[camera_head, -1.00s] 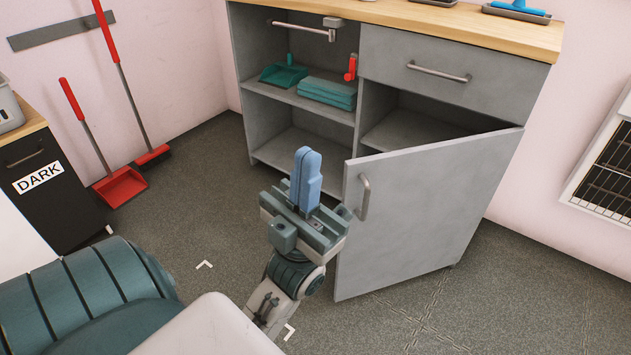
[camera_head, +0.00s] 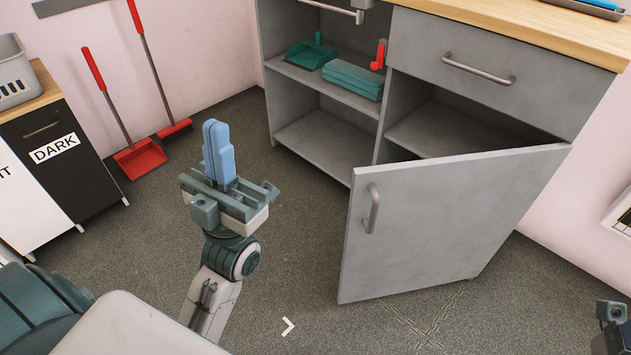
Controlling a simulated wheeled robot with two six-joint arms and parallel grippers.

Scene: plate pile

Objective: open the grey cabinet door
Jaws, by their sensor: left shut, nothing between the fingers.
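The grey cabinet door (camera_head: 440,220) stands ajar, swung out from the lower right compartment of the grey cabinet. Its bar handle (camera_head: 373,209) is near the door's free left edge. My left gripper (camera_head: 218,150) is to the left of the door, clear of the handle, with its blue fingers pointing up and closed together. Nothing is between them. The open compartment (camera_head: 450,127) behind the door shows partly over the door's top edge; its lower part is hidden by the door. A small part of my right arm shows at the lower right corner; its gripper is not seen.
The open shelves hold a teal dustpan (camera_head: 311,53) and folded teal cloths (camera_head: 352,79). A red dustpan (camera_head: 140,158) and red broom (camera_head: 174,128) lean on the left wall. A bin labelled DARK (camera_head: 70,165) stands left. Floor between my left gripper and the door is clear.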

